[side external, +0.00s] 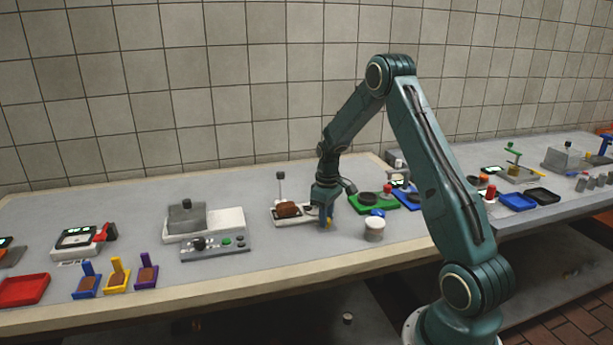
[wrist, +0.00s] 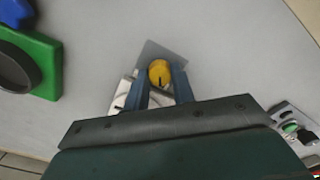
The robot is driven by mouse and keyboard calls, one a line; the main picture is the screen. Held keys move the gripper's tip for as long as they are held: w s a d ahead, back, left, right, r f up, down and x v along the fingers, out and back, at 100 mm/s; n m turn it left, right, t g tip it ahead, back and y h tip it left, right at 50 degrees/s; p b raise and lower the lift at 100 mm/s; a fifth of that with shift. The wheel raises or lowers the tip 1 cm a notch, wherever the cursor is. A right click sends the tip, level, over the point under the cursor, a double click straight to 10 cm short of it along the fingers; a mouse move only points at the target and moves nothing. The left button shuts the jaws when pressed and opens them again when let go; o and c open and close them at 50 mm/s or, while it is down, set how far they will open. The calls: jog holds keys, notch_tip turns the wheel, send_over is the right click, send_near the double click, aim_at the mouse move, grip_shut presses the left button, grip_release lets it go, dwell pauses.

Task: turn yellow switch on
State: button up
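The yellow switch is a round yellow knob (wrist: 160,72) with a dark line on it, in the wrist view. It sits between the two blue-grey fingers of my gripper (wrist: 161,80). The fingers are close on both sides, and I cannot tell whether they press on it. In the side view my gripper (side external: 327,222) points down at the right end of a white device (side external: 280,222), with a bit of yellow showing at its tips. A brown block (side external: 288,209) lies on the device. The gripper hides most of the knob there.
A grey machine (side external: 206,230) with a control panel stands to the left. Table between the machine and white device is clear.

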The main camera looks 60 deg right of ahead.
jog(key=shift+c, duration=1)
jog(key=shift+m, duration=0.3)
jog(key=m, duration=1.1)
jog(key=shift+r+m, duration=0.1)
jog(key=shift+m, duration=0.2)
jog(key=o, duration=1)
notch_tip(320, 180, up, 14)
